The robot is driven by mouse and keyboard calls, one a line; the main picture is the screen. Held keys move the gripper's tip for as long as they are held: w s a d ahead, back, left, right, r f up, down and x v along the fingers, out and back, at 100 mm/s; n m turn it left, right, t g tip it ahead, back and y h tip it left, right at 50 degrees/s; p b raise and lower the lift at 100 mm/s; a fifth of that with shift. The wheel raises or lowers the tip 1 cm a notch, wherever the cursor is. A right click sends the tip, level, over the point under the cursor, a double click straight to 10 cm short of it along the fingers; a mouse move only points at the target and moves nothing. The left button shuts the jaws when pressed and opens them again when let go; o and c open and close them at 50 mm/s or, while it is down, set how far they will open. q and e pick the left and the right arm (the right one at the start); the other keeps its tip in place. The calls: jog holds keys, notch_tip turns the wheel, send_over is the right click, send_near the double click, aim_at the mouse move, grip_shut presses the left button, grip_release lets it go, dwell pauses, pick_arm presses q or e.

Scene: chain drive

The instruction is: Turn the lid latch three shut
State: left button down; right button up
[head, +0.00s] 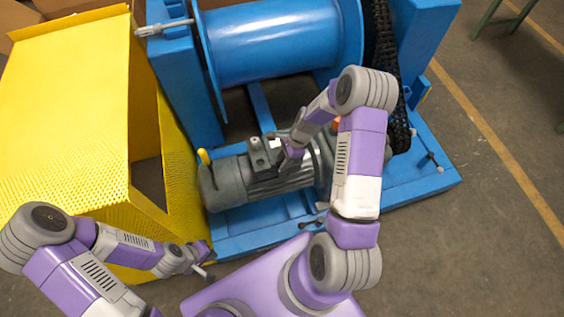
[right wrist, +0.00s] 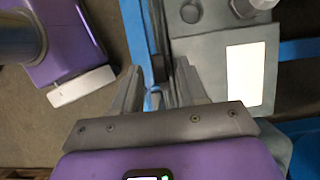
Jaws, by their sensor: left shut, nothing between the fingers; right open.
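A grey box lid with a white label (right wrist: 245,75) fills the right of the right wrist view. A round grey disc (right wrist: 191,12) sits on its upper left corner, and a knob stands at the top edge. I cannot tell which part is latch three. In the head view the box (head: 265,150) sits on the grey motor (head: 265,178). My right gripper (head: 288,157) is open at the box's right side; in the right wrist view its fingers (right wrist: 155,92) reach the lid's left edge. My left gripper (head: 205,270) is shut and empty, low at the left, away from the motor.
The motor is on a blue base frame (head: 430,180) below a blue drum (head: 275,40). A black chain (head: 388,70) runs at the drum's right. A yellow perforated guard (head: 70,80) stands at the left.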

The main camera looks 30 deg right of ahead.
jog(key=shift+w+a+f, duration=0.1)
jog(key=shift+a+f, duration=0.15)
jog(key=shift+f, duration=0.35)
grip_shut()
